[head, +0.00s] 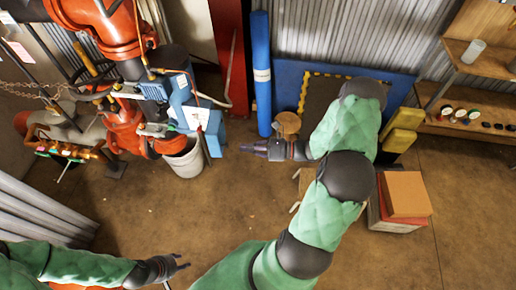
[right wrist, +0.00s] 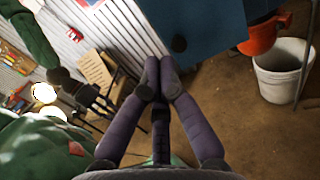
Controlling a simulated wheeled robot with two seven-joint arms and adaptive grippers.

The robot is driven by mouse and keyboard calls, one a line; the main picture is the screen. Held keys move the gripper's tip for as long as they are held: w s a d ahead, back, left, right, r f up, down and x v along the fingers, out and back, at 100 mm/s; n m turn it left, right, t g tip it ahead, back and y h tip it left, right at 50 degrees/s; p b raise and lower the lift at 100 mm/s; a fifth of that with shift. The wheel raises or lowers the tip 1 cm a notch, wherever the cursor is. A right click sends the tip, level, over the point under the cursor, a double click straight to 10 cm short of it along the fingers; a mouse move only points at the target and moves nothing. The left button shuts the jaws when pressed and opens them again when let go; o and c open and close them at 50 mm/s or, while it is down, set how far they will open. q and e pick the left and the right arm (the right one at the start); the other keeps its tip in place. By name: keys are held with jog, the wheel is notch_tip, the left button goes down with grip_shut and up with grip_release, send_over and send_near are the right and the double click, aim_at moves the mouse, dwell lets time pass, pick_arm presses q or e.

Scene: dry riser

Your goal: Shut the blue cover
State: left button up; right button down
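A blue box-like part (head: 216,134) sits at the right side of the red pipework, with a smaller blue part (head: 181,88) above it. I cannot tell which of them is the cover or how far it stands open. In the right wrist view a large blue panel (right wrist: 215,25) with a dark round spot lies just beyond the fingertips. My right gripper (head: 246,148) points left towards the blue box, apart from it; its fingertips meet (right wrist: 158,72) with nothing seen between them. My left gripper (head: 184,262) is low in the head view, far from the blue parts, its fingers apart and empty.
A white bucket (head: 184,162) stands on the floor below the red pipework (head: 125,130). A blue cylinder (head: 261,75) stands upright at the back wall. Stacked boxes (head: 405,195) and a wooden shelf (head: 480,60) are at the right. The middle floor is clear.

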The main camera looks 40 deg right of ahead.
aim_at(220, 147)
jog(key=b+x, duration=0.1)
jog(key=x, duration=0.5)
jog(key=shift+w+a, duration=0.2)
jog(key=shift+a, duration=0.05)
jog(key=shift+w+a, duration=0.1)
